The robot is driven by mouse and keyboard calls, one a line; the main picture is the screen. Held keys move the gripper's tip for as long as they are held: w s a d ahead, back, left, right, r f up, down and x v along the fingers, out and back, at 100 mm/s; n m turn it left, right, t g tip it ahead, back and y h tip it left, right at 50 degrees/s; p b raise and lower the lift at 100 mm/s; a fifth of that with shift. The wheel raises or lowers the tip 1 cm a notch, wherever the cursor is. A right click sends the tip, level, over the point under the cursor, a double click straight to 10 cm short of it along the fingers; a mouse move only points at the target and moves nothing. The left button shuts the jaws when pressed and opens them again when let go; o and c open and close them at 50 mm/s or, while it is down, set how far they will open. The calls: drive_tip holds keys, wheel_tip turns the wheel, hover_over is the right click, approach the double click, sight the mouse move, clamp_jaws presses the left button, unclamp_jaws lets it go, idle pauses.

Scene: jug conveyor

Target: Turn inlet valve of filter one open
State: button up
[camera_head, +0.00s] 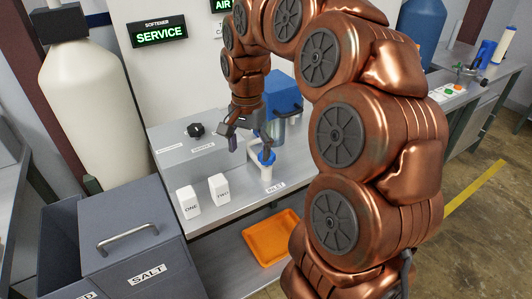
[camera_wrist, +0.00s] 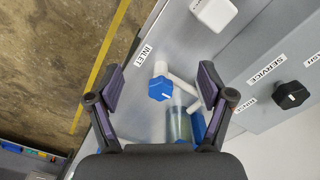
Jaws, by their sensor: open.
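The inlet valve has a blue faceted knob (camera_wrist: 161,89) on a white pipe fitting, beside a label reading INLET (camera_wrist: 144,54). The knob also shows in the head view (camera_head: 266,157), partly covered by a finger. My gripper (camera_head: 250,147) is open above the bench. In the wrist view, the knob appears between its spread fingers (camera_wrist: 161,80), with gaps on both sides; I cannot tell the height gap. A clear filter housing (camera_wrist: 178,125) stands beside the valve, partly hidden by my gripper. No number shows on this filter.
White blocks marked ONE (camera_head: 188,202) and TWO (camera_head: 219,189) stand on the bench left of the valve. A grey box with a black knob (camera_head: 195,130) stands behind. An orange tray (camera_head: 272,238) lies below. A grey SALT bin (camera_head: 135,255) stands at front left.

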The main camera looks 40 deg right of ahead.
drive_tip(key=w+d+m, duration=0.1)
drive_tip(key=d, duration=0.2)
drive_tip(key=w+d+m, duration=0.2)
drive_tip(key=w+d+f+m, duration=0.1)
drive_tip(key=d, duration=0.2)
drive_tip(key=shift+w+d+m, duration=0.35)
drive_tip(key=shift+w+m, duration=0.05)
drive_tip(key=shift+d+f, duration=0.1)
drive_tip(key=shift+f, duration=0.05)
drive_tip(key=shift+f+p, duration=0.85)
drive_tip(key=shift+f, duration=2.9)
drive_tip(key=shift+c, duration=0.4)
drive_tip(key=c, duration=1.1)
